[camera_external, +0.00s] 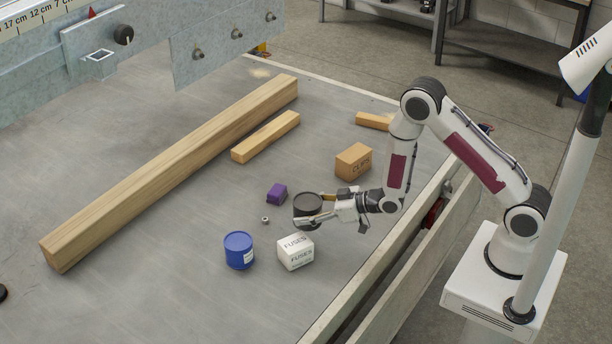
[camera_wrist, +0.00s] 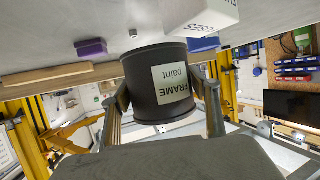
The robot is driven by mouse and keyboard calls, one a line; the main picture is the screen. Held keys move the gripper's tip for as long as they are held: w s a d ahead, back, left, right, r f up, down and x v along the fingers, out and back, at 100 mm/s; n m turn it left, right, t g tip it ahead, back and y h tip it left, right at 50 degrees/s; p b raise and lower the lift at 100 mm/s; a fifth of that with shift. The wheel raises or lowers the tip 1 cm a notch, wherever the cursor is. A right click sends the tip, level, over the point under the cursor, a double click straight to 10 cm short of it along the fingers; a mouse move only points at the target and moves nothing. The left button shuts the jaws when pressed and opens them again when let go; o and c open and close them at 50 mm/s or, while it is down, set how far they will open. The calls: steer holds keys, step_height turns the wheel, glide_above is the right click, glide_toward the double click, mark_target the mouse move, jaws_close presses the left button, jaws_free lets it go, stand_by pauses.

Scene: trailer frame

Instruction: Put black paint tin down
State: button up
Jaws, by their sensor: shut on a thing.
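The black paint tin (camera_external: 308,204) is between the fingers of my gripper (camera_external: 318,207) in the external view, near the middle of the grey trailer bed. In the wrist view the tin (camera_wrist: 157,80) fills the centre, with a white "FRAME paint" label facing the camera and appearing upside down. My gripper (camera_wrist: 163,98) is shut on the tin, one finger on each side. The tin is at or just above the bed; I cannot tell whether its base touches.
A white FUSES box (camera_external: 295,252) and a blue tin (camera_external: 239,250) stand in front of the tin. A purple block (camera_external: 277,193) and a small nut (camera_external: 265,220) lie left. Wooden beams (camera_external: 175,170) lie farther left. Open bed lies at lower left.

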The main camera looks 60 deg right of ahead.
steer(key=a+n+y, duration=0.1)
steer(key=a, duration=3.2)
steer(key=shift+s+a+r+n+g+y, duration=0.3)
steer(key=shift+s+a+r+y, duration=0.05)
steer(key=shift+s+r+y, duration=0.05)
steer(key=shift+f, duration=3.15)
steer(key=shift+f, duration=1.85)
